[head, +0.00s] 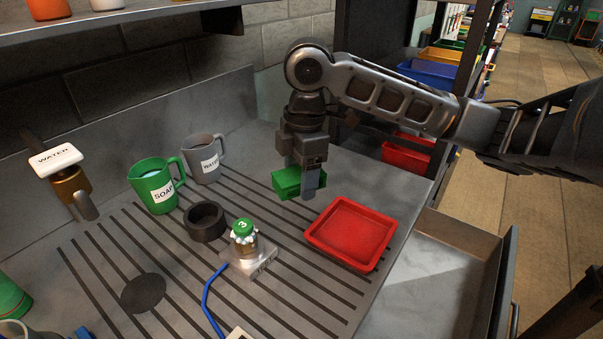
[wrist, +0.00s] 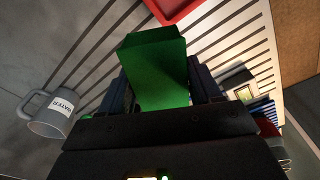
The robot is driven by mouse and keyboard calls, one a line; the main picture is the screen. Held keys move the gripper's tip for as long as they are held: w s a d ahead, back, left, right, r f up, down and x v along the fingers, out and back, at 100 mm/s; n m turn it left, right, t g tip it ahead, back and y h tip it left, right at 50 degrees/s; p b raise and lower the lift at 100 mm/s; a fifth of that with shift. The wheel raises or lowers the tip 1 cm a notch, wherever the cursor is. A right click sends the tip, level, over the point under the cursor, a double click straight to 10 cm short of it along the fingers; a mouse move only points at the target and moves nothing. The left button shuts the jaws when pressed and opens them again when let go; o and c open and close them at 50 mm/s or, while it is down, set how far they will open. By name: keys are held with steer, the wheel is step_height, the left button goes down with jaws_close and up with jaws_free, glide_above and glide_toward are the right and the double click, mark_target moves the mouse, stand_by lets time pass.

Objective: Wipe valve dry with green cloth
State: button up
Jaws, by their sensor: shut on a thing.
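My gripper (head: 299,186) is shut on a green block-like cloth (head: 286,183), held at the back right of the grooved counter. In the wrist view the green cloth (wrist: 155,70) sits between the two fingers. I cannot tell whether its underside touches the counter. The valve (head: 244,239) stands upright on a small metal block, left of and nearer than my gripper. It has a green cap marked 3, a brass body and white, foam-like bits around its neck. A blue hose runs from the block. The valve is not recognisable in the wrist view.
A red tray (head: 351,234) lies right of the valve, near the counter edge. A green SOAP mug (head: 151,188), a grey WATER mug (head: 203,160) and a dark ring (head: 205,222) stand to the left. A WATER-labelled tap (head: 58,165) is further left. An open drawer is below right.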

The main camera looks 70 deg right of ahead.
steer(key=w+a+f, duration=0.3)
steer(key=w+a, duration=0.3)
steer(key=a, duration=0.1)
steer(key=shift+a+f+b, duration=0.15)
steer(key=shift+f+b, duration=0.15)
stand_by(0.3)
stand_by(0.5)
steer(key=shift+f+b, duration=0.55)
steer(key=shift+f, duration=0.1)
stand_by(0.4)
steer(key=shift+s, duration=0.15)
steer(key=shift+s+d+r, duration=0.15)
steer(key=shift+s+d, duration=0.25)
steer(key=shift+d, duration=0.2)
